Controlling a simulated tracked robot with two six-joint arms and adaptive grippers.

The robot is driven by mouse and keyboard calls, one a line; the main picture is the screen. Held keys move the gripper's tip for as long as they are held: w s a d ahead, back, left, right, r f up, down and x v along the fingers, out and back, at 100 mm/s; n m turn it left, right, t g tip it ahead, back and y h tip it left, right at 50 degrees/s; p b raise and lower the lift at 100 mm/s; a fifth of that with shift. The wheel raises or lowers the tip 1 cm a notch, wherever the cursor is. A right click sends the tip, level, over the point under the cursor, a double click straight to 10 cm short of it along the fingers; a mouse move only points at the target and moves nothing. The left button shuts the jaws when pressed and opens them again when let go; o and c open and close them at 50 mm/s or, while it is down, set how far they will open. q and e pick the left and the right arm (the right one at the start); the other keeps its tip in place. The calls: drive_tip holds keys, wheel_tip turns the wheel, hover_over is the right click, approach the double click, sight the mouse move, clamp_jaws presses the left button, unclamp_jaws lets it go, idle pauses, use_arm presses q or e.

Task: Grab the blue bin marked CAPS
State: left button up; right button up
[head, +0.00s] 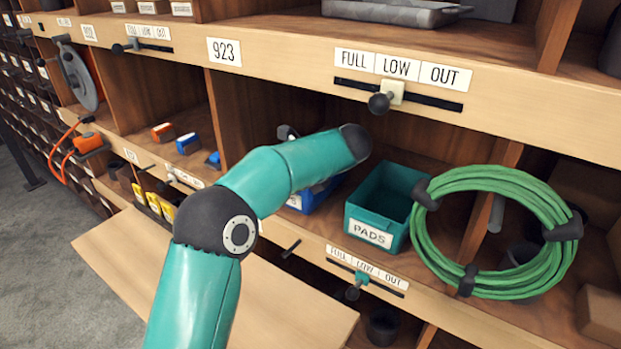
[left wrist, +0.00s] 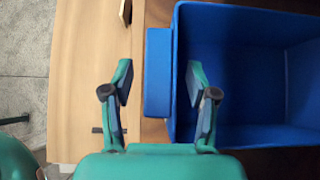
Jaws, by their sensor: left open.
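The blue bin (head: 317,197) stands on the shelf in the middle bay, left of the teal PADS bin. My arm covers much of it in the head view, and only the end of its white label shows, so I cannot read the word. In the left wrist view the blue bin (left wrist: 255,65) looks empty. My left gripper (left wrist: 158,85) is open across its front edge: one finger is in front of the front lip, the other over the inside of the bin. Both fingers look apart from the wall. My right gripper is in neither view.
The teal PADS bin (head: 383,205) stands close on the right. A coiled green hose (head: 494,232) hangs farther right. The shelf board with the FULL LOW OUT slider (head: 397,92) runs above the bay. A wooden worktop (head: 290,300) lies below in front.

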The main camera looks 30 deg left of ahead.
use_arm(q)
drive_tip(key=shift+c, duration=0.3)
clamp_jaws()
drive_tip(key=shift+r, duration=0.1)
